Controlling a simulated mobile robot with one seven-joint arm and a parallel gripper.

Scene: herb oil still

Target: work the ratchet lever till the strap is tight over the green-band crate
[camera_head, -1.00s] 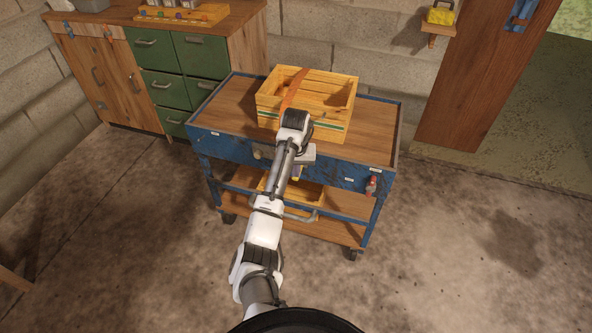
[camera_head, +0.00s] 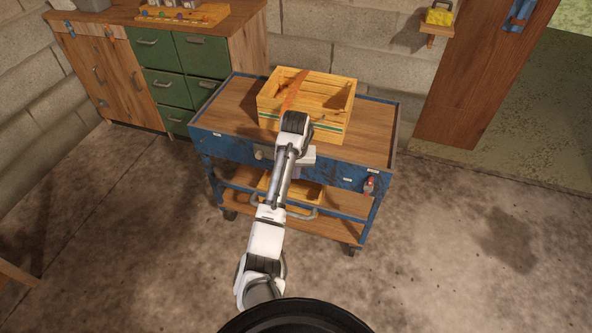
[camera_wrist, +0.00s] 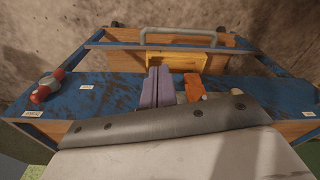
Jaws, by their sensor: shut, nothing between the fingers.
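The slatted wooden crate (camera_head: 335,105) stands on the blue cart's wooden top, a green band on its front. The orange strap (camera_head: 295,92) runs over its left part; its lower front stretch is hidden behind my arm. My gripper is at the cart's front side, largely hidden by my wrist in the head view. In the wrist view, my gripper (camera_wrist: 157,88) shows as purple fingers shut together with nothing between them. Just right of them is an orange piece (camera_wrist: 195,88), apart from the fingers in the picture; I cannot tell whether it is the lever or strap.
The blue cart (camera_head: 225,145) has lower shelves, with a wooden box (camera_head: 310,192) below. A red-and-grey item (camera_head: 370,185) sits on the cart's front right; it shows at left in the wrist view (camera_wrist: 47,87). Green drawers (camera_head: 180,55) stand behind left. Floor on the right is clear.

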